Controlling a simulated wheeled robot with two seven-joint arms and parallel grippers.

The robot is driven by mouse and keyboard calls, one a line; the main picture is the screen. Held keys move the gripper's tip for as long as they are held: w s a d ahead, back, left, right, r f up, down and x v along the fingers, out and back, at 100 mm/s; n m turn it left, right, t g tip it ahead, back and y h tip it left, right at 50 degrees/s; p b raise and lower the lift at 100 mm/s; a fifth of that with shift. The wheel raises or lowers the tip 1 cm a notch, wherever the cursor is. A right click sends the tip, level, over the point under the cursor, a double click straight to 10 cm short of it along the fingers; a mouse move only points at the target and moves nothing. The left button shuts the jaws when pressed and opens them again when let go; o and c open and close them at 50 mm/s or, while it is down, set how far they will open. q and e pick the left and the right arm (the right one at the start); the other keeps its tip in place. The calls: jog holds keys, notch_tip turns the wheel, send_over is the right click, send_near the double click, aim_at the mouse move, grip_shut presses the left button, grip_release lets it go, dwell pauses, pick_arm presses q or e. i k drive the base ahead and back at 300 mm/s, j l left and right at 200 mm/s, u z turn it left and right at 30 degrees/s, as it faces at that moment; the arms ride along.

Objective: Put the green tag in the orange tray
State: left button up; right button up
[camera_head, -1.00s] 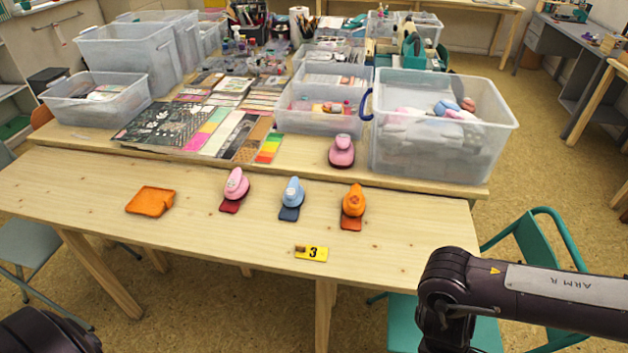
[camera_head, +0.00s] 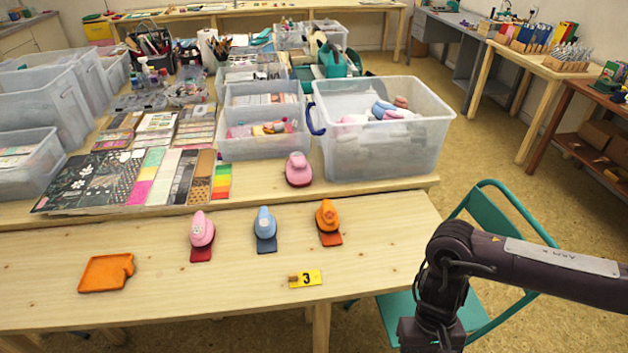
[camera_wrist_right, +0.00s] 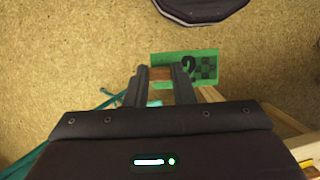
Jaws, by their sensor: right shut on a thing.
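The orange tray (camera_head: 100,273) lies flat on the near table at the left, with a notch in its right edge. The green tag (camera_wrist_right: 205,66) shows in the right wrist view, with a dark "2" and a checker pattern on it. My right gripper (camera_wrist_right: 161,78) is shut on the tag's small brown grip block, and the floor shows below. In the head view my right arm is at the lower right, beyond the table's right end; its gripper and the tag are out of that picture. My left gripper is in neither current view.
A yellow tag (camera_head: 309,278) marked 3 lies near the table's front edge. A teal chair (camera_head: 505,225) stands by the right end. Bare table lies between tray and yellow tag.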

aim_at(109, 266)
jog(key=j+u, duration=0.1)
jog(key=j, duration=0.95)
jog(key=j+u, duration=0.1)
jog(key=j, duration=0.9)
jog(key=i+j+u, duration=0.1)
jog(key=j, duration=0.95)
